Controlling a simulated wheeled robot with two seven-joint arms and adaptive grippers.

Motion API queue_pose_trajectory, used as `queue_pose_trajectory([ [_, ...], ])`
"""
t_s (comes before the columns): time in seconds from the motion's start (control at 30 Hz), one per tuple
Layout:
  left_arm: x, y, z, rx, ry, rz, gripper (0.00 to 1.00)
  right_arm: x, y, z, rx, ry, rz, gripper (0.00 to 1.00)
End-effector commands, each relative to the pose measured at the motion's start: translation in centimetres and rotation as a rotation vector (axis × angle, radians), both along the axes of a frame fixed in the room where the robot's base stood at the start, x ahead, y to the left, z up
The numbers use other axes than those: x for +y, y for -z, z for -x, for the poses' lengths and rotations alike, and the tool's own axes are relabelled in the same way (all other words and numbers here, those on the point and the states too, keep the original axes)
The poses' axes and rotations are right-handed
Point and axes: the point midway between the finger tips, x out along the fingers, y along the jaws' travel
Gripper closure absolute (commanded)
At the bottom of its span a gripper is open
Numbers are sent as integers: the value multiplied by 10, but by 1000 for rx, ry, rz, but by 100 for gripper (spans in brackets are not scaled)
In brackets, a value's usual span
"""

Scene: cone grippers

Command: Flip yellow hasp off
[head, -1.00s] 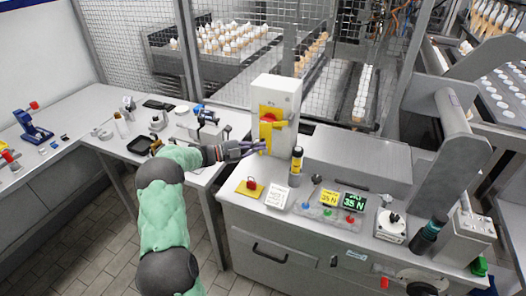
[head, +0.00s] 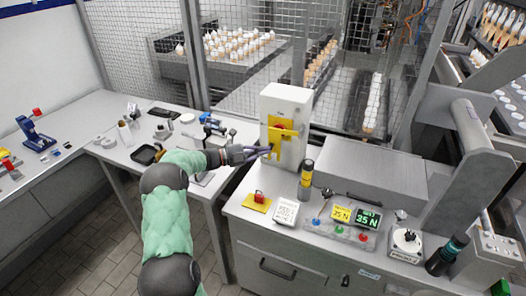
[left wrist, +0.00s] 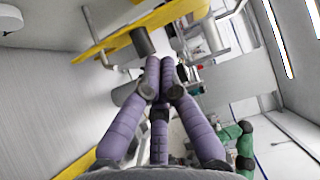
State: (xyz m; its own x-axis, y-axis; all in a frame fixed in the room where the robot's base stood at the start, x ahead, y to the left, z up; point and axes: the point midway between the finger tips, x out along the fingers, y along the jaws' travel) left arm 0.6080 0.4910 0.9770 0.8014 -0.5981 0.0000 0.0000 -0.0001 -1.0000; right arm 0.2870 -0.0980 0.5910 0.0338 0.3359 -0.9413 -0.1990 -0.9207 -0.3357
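A white box (head: 297,98) stands on the counter with a yellow plate and red knob (head: 283,125) on its front. The yellow hasp (head: 274,141) is on that front and sticks out from it. My left gripper (head: 268,151) is at the lower left of the hasp, very close to it. In the left wrist view its purple fingers (left wrist: 158,78) are drawn together at the tips, with nothing visible between them. The yellow hasp (left wrist: 125,32) lies just beyond the tips there. I cannot tell whether they touch it. My right gripper is out of view.
A black and yellow cylinder (head: 306,180) stands right of the box. A grey sloped housing (head: 370,165) fills the counter to the right. Wire mesh stands behind.

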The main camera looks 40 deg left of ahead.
Motion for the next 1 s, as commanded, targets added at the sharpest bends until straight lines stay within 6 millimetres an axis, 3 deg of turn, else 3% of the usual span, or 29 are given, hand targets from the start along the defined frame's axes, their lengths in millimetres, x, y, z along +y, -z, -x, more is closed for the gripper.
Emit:
queue_pose_trajectory([
  [0.37,5,0,5,1,-2,-1,100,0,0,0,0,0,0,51],
  [1.0,67,1,89,1,-2,-1,100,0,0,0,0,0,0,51],
])
